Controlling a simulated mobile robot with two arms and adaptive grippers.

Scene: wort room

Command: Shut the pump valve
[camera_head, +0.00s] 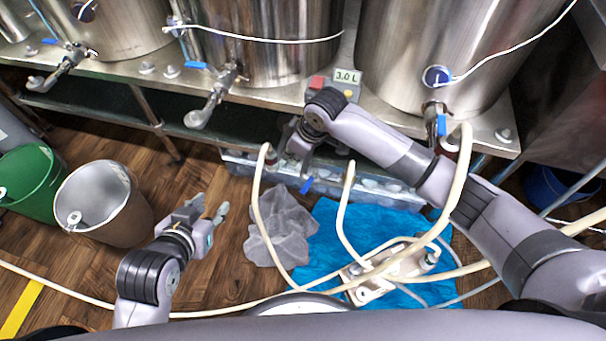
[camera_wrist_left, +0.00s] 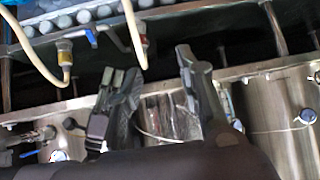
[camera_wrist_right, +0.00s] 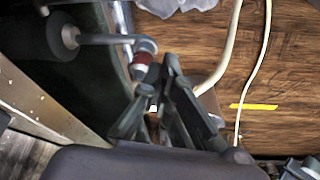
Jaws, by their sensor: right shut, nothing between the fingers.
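A blue lever handle (camera_head: 307,185) hangs just below my right gripper (camera_head: 300,150), beside a white crate under the steel bench. I cannot tell for sure whether it is the pump valve's handle. My right gripper is shut and empty. In the right wrist view its fingers (camera_wrist_right: 160,105) are close to a fitting with a red band (camera_wrist_right: 142,62) on a pipe; contact is unclear. The right arm hides part of the bench edge. My left gripper (camera_head: 213,215) is open and empty above the wooden floor; its spread fingers also show in the left wrist view (camera_wrist_left: 157,75).
Cream hoses loop over a blue sheet (camera_head: 325,222) and pale pump-like equipment (camera_head: 372,290). Tank valves carry blue levers (camera_head: 441,124).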

